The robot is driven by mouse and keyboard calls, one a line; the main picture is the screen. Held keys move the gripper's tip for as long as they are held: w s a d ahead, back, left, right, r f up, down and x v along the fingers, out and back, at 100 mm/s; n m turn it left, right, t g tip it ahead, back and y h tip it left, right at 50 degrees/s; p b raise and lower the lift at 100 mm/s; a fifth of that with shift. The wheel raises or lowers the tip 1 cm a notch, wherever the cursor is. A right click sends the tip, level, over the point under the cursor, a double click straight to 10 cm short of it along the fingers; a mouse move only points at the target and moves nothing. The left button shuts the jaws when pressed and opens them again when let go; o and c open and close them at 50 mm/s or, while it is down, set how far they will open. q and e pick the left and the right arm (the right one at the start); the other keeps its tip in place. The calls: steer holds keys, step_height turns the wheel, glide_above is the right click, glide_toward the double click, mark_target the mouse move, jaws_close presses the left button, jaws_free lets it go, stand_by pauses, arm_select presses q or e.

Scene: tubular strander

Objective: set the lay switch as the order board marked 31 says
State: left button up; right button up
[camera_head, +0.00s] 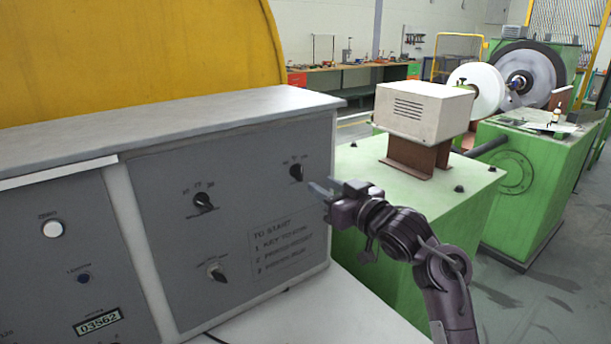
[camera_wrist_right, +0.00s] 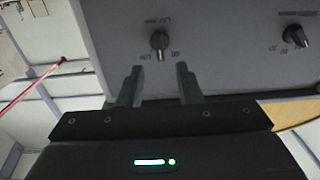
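A grey control panel (camera_head: 240,215) carries a dark rotary knob at its upper right (camera_head: 297,171), with small marks above it. This knob also shows in the right wrist view (camera_wrist_right: 159,41), where its label is upside down and too blurred to read surely. I cannot tell its exact setting. My right gripper (camera_head: 318,189) is open and empty, just in front of and right of that knob. In the wrist view its two fingers (camera_wrist_right: 160,78) stand apart, below the knob and roughly centred on it, without touching it. My left gripper and the order board are not in view.
Another dark knob (camera_head: 203,202) sits further left on the panel, and a switch (camera_head: 216,270) below it. A "TO START" text (camera_head: 283,245) is beside them. A white button (camera_head: 52,229) and a counter (camera_head: 97,321) are at left. A green machine (camera_head: 405,210) stands behind my right arm.

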mark_target(302, 173)
steer(key=p+x, duration=0.2)
steer(key=x, duration=0.5)
steer(key=shift+w+a, duration=0.1)
steer(key=shift+w, duration=0.1)
steer(key=shift+f, duration=0.1)
jaws_close()
